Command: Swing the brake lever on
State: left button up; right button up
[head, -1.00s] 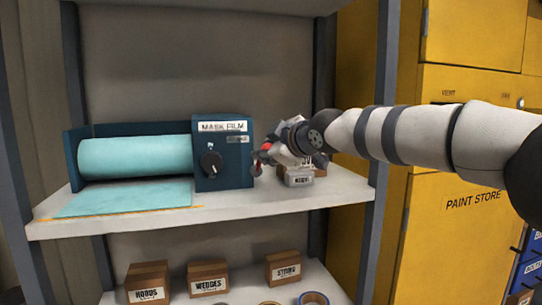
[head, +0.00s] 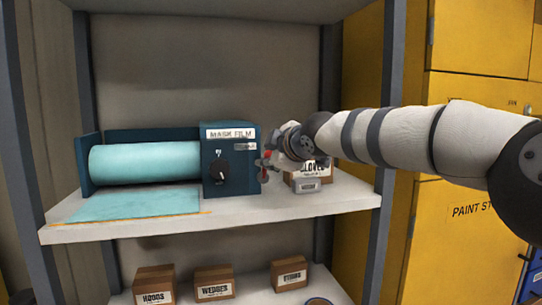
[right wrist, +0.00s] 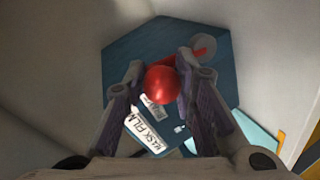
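The brake lever is a short red arm with a round red knob (right wrist: 161,84), on a grey hub (right wrist: 204,47) at the right side of the dark blue mask film dispenser (head: 231,187). My right gripper (right wrist: 161,68) has its fingers apart, one on each side of the knob, in the right wrist view. A narrow gap shows on the knob's left; contact on its right is unclear. In the head view the same gripper (head: 265,165) is beside the dispenser's right face and partly hides the lever (head: 267,178). My left gripper is not in view.
A teal film roll (head: 145,162) and sheet (head: 130,205) are left of the dispenser on the shelf (head: 345,195). A labelled box (head: 306,185) stands close under my right wrist. Labelled cartons (head: 214,283) are on the shelf below. Shelf posts and a yellow cabinet (head: 470,150) stand at right.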

jog(key=o, duration=0.4)
jog(key=shift+a+f, duration=0.2)
jog(key=shift+f, duration=0.1)
jog(key=shift+c, duration=0.2)
jog(key=shift+w, duration=0.15)
jog(key=shift+r, duration=0.1)
jog(key=shift+s+r, duration=0.1)
jog(key=shift+s, duration=0.1)
jog(key=v, duration=0.7)
jog(key=shift+d, duration=0.1)
